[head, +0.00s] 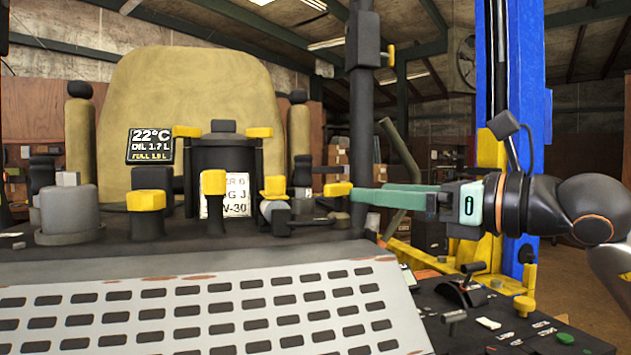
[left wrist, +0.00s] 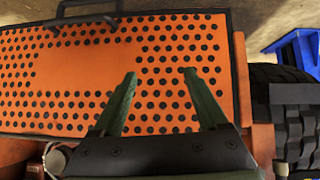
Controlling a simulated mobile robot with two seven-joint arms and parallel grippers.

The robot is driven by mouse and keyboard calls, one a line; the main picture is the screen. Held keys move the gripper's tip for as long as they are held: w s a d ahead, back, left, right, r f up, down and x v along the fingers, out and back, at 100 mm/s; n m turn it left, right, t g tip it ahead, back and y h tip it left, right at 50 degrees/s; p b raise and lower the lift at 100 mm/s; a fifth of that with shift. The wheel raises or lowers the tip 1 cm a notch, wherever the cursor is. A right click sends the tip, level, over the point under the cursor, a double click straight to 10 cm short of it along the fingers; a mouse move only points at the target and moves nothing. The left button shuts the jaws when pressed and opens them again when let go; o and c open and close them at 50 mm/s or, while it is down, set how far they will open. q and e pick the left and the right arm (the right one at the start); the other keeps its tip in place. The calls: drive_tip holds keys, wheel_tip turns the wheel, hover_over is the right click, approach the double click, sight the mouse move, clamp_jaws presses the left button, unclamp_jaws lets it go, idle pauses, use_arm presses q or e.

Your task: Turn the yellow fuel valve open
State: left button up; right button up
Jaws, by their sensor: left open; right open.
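Several yellow-capped controls stand on the dark deck in the head view; I cannot tell for certain which is the fuel valve. One small yellow handle (head: 337,189) sits at the right end of the row, on a dark mount. My right gripper (head: 354,193) comes in from the right with its green fingers apart. Its tips are right beside that handle; I cannot tell whether they touch it or straddle it. My left gripper (left wrist: 159,74) shows only in the left wrist view. It is open and empty above an orange perforated panel (left wrist: 60,80).
A pale slotted plate (head: 200,310) slopes in front of the controls. A tan seat (head: 190,90) and a dark post (head: 362,120) stand behind. A control panel with levers (head: 470,285) lies below my right arm. A black tyre (left wrist: 285,110) is right in the left wrist view.

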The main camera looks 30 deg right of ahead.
sight(343, 188)
drive_tip(key=p+x, duration=0.4)
drive_tip(key=x, duration=0.1)
drive_tip(key=shift+w+a+r+p, duration=0.1)
drive_tip(key=shift+a+r+p, duration=0.05)
drive_tip(key=shift+r+p, duration=0.2)
drive_tip(key=p+x, duration=0.1)
drive_tip(key=x, duration=0.1)
drive_tip(key=p+x, duration=0.1)
drive_tip(key=x, duration=0.1)
drive_tip(key=shift+w+f+p, duration=0.25)
drive_tip(key=shift+p, duration=0.05)
drive_tip(key=shift+w+a+f, duration=0.2)
drive_tip(key=shift+w, duration=0.3)
use_arm(q)
wheel_tip(343, 188, up, 7)
drive_tip(key=a, duration=0.2)
drive_tip(key=shift+s+y, duration=0.3)
drive_tip(key=shift+s, duration=0.15)
use_arm(e)
drive_tip(key=c, duration=1.1)
